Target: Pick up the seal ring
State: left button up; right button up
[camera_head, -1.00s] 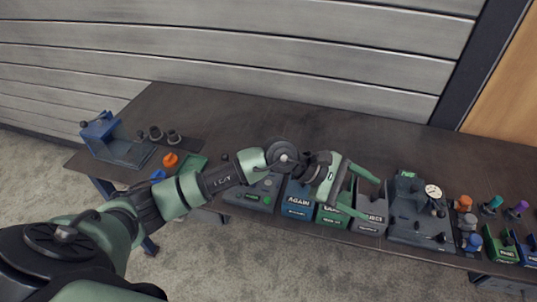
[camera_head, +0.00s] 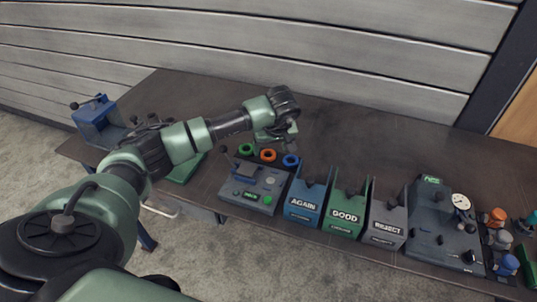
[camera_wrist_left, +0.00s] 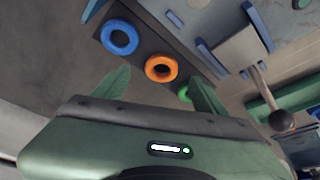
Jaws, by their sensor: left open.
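Three seal rings stand in a row behind the grey control box (camera_head: 252,187): a green ring (camera_head: 246,149), an orange ring (camera_head: 268,156) and a blue ring (camera_head: 291,160). In the left wrist view the blue ring (camera_wrist_left: 120,38) and orange ring (camera_wrist_left: 161,68) show whole on a dark strip (camera_wrist_left: 140,48); the green ring (camera_wrist_left: 185,94) is partly hidden behind a finger. My left gripper (camera_head: 276,147) is just behind and above the row, open and empty. In the left wrist view its fingers (camera_wrist_left: 160,84) point towards the orange ring. My right gripper is not in view.
Blue AGAIN (camera_head: 304,204), green GOOD (camera_head: 345,216) and grey REJECT (camera_head: 387,228) bins line the front edge. A gauge fixture (camera_head: 440,232) stands further right. A blue fixture (camera_head: 97,122) is at the far left. The table behind the bins is clear.

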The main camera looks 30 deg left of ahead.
aim_at(268, 153)
pick_arm(q)
jog(key=p+x, duration=0.1)
jog(key=x, duration=0.2)
jog(key=shift+w+a+f, duration=0.1)
jog(key=shift+a+f, duration=0.15)
jog(key=shift+f, duration=0.15)
jog(key=c, duration=1.4)
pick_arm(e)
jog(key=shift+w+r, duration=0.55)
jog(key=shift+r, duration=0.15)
